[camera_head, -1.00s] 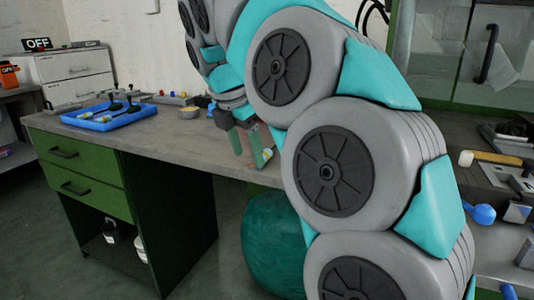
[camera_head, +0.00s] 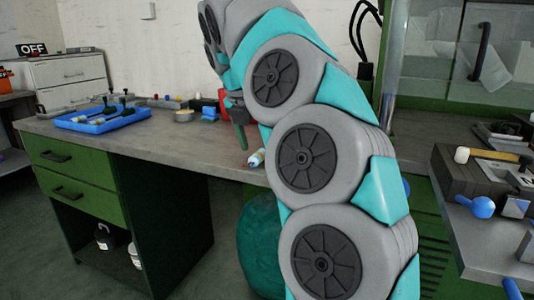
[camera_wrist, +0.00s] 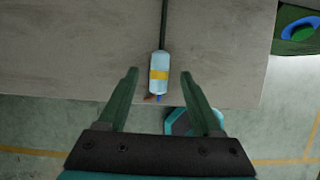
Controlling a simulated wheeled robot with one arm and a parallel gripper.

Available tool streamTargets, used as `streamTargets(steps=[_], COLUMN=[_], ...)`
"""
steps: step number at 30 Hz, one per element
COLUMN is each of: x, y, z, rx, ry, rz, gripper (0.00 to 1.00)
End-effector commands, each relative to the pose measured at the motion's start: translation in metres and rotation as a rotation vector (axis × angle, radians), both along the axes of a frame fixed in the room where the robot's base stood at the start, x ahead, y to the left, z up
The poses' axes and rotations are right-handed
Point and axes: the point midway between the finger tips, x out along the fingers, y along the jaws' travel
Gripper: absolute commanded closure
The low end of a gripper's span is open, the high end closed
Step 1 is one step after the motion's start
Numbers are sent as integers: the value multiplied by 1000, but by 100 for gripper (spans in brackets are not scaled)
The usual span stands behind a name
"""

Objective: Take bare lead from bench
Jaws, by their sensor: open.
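My gripper (camera_wrist: 158,76) is open, with one finger on each side of the cylinder and a gap on both sides. In the head view my gripper (camera_head: 241,136) points down over the bench, mostly behind my arm.
A mallet (camera_head: 490,156) and blue-handled tool lie at the right. The bench edge is close below the lead.

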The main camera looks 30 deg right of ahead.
Motion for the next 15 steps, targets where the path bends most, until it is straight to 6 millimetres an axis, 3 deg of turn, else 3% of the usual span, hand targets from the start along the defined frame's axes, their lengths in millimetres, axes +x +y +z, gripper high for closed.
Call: streamTargets(steps=[4,11,15], x=[4,6,6], y=[-6,-7,-7], z=[-19,-21,-21], rx=[-1,-1,-1], ry=[-2,-2,-2], rz=[1,0,0], gripper=[34,34,47])
